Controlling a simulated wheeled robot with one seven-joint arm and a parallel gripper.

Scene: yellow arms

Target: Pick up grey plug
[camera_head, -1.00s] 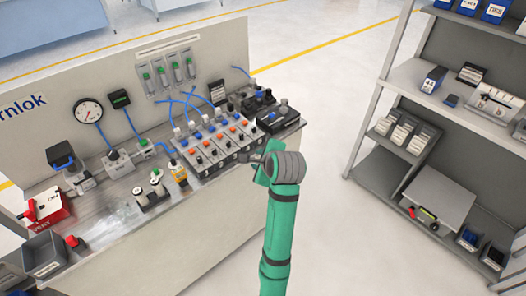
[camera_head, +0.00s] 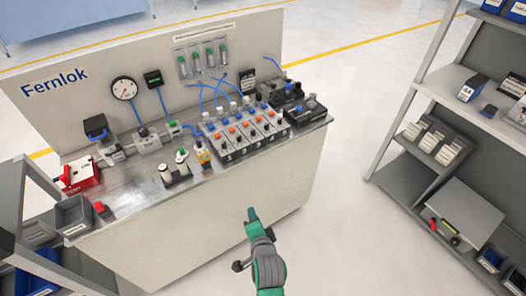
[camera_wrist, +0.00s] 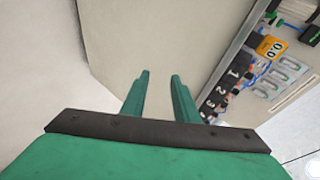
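My gripper (camera_wrist: 160,78) is open in the wrist view, with its two green fingers apart and nothing between them. It faces the pale front panel of the bench (camera_head: 235,190). In the head view my arm is low in front of this panel, apart from the bench top. Several small dark and grey plug-like parts stand on the dark blocks (camera_head: 305,110) at the right end of the bench top and on the valve row (camera_head: 245,135). They are too small to tell which is the grey plug.
A pressure gauge (camera_head: 124,88) is on the bench's back panel. A red box (camera_head: 80,175) and a grey bin (camera_head: 73,214) are at the bench's left end. A shelf rack (camera_head: 432,95) stands at the right. Open floor lies between bench and rack.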

